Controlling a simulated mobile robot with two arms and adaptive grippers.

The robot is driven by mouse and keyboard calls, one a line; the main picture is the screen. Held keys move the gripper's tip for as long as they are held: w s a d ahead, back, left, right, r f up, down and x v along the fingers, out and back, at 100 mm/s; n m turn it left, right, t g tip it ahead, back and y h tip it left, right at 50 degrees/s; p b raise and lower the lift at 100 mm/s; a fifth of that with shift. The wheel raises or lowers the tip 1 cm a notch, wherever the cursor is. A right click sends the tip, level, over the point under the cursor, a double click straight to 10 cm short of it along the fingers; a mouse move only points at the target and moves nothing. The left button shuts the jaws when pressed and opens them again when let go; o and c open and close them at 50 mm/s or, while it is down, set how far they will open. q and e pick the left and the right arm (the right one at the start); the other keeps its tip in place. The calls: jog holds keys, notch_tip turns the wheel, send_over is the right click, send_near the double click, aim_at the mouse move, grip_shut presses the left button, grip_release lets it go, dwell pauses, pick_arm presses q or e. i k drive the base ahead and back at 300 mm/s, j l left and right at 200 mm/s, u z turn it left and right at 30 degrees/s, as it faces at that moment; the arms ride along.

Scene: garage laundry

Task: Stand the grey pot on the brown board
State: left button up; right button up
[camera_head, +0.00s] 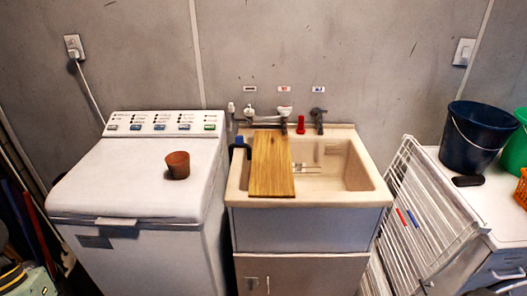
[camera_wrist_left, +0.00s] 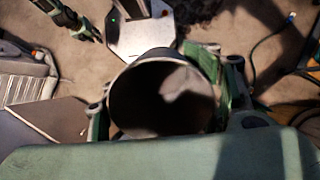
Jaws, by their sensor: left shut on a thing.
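In the left wrist view my left gripper (camera_wrist_left: 165,100) is shut on the grey pot (camera_wrist_left: 160,56), with a finger on either side of it. The pot's wide, dark open mouth faces the camera. The brown board (camera_head: 270,165) lies across the left part of the sink in the head view, and its top is bare. Neither the held pot nor my left gripper shows clearly in the head view. What seems to be my right gripper (camera_wrist_left: 80,24) is at the upper left of the left wrist view, too small to read.
A small brown pot (camera_head: 178,165) stands on the white washing machine (camera_head: 130,185). The sink (camera_head: 345,160) has taps behind it and a dark blue bottle (camera_head: 239,147) beside the board. A white drying rack (camera_head: 415,205) and dark blue bucket (camera_head: 478,138) are at right.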

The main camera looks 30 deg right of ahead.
aim_at(272, 176)
jog(key=i+j+z, duration=0.15)
jog(key=i, duration=0.25)
jog(key=i+z, duration=0.15)
jog(key=i, duration=0.2)
jog(key=i+j+z, duration=0.15)
jog(key=i, duration=0.25)
jog(key=z, duration=2.25)
